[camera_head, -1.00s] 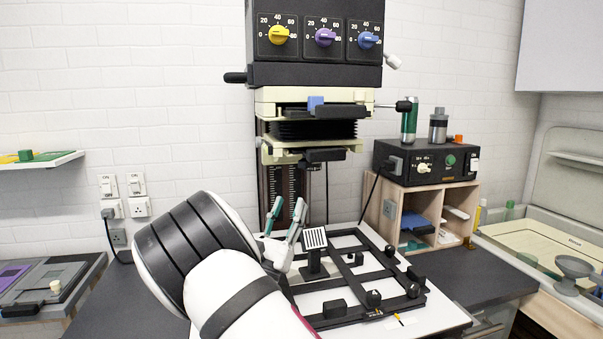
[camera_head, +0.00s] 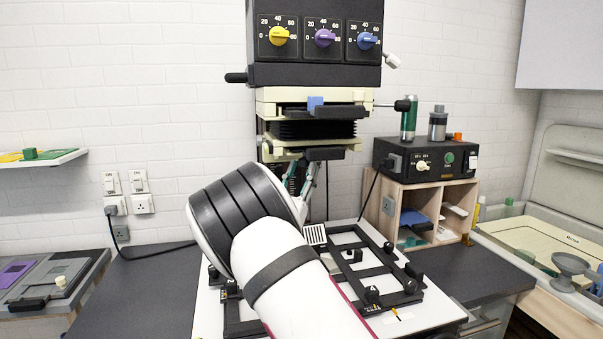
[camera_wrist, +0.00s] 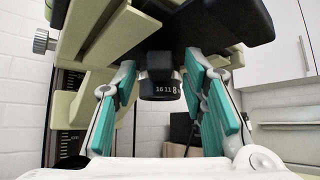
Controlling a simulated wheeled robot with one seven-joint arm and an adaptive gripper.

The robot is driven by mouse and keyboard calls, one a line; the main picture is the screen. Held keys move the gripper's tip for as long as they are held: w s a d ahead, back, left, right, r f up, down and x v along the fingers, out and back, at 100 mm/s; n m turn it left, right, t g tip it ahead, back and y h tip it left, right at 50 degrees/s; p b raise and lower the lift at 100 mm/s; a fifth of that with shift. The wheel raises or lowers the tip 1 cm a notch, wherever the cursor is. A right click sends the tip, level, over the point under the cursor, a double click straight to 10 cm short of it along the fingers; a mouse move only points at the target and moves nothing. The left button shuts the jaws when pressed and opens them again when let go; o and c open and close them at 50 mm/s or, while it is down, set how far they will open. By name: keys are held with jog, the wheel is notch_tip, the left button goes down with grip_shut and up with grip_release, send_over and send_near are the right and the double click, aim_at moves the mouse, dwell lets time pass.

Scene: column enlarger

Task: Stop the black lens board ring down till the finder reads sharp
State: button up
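The black lens board ring (camera_wrist: 160,90) hangs under the enlarger head in the wrist view, with white marks 16, 11 and 8 facing me. The black lens board (camera_head: 325,153) shows in the head view. My gripper (camera_head: 301,177) is just below it; in the wrist view its teal pads stand open (camera_wrist: 160,72) on both sides of the ring, with a visible gap at each side. The finder's striped screen (camera_head: 315,235) stands on the easel, partly hidden by my arm; its stripes look distinct but small.
The black easel frame (camera_head: 384,279) lies on the white baseboard (camera_head: 437,318). The enlarger head (camera_head: 314,73) with three dials is above my gripper. A black control box (camera_head: 427,160) sits on a wooden shelf at right. A silver knob (camera_wrist: 43,41) juts out left of the ring.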

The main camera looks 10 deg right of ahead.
grip_shut()
jog(key=n+t+y+p, duration=0.1)
jog(key=y, duration=0.1)
jog(key=s+d+n+t+y+p, duration=0.1)
jog(key=t+y+p, duration=0.1)
jog(key=y, duration=0.1)
jog(key=d+n+t+y+p, duration=0.1)
jog(key=n+y, duration=0.1)
jog(key=y, duration=0.1)
jog(key=shift+s+t+p, duration=0.15)
jog(key=shift+t+p, duration=0.2)
jog(key=shift+t, duration=0.05)
jog(key=shift+o, duration=1.1)
grip_release()
jog(key=v, duration=1.2)
